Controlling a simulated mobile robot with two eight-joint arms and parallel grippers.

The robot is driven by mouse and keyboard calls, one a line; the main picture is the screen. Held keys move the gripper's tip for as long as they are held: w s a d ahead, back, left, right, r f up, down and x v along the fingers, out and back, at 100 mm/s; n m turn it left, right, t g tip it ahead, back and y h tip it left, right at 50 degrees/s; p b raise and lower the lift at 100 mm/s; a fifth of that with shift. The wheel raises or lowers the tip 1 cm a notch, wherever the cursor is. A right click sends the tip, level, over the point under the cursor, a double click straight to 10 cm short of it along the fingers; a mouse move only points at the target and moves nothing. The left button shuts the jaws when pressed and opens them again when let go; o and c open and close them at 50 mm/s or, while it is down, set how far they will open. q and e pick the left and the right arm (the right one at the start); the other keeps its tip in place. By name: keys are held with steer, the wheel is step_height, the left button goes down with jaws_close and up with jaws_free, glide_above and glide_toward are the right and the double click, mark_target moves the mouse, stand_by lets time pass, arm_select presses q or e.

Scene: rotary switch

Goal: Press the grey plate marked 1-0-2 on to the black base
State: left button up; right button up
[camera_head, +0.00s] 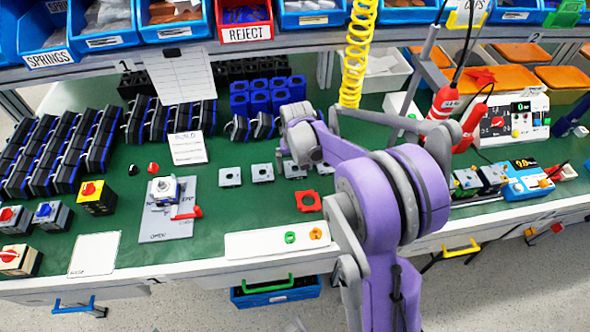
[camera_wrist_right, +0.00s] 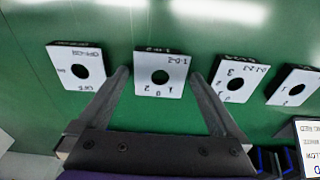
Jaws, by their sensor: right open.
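The grey plate marked 1-0-2 (camera_wrist_right: 176,82) lies flat on the green bench, a square with a round hole. In the head view it seems to be the third plate (camera_head: 295,171) from the left in a row. My right gripper (camera_wrist_right: 162,78) is open and empty, with one finger on each side of this plate in the wrist view. In the head view the right gripper (camera_head: 297,150) is over the far side of the row. A fixture (camera_head: 160,222) marked OPEN holds a small pale-topped unit (camera_head: 164,189); I cannot tell whether the black base is under it. My left gripper is not visible.
Neighbouring plates (camera_wrist_right: 75,68) (camera_wrist_right: 236,84) lie close on both sides. A red handle (camera_head: 188,213) sticks out of the fixture. A red square part (camera_head: 308,201) lies near the row. Black blocks (camera_head: 60,145) fill the left. A yellow coiled hose (camera_head: 355,55) hangs behind my arm.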

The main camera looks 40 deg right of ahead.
steer(key=shift+c, duration=0.3)
steer(key=c, duration=1.1)
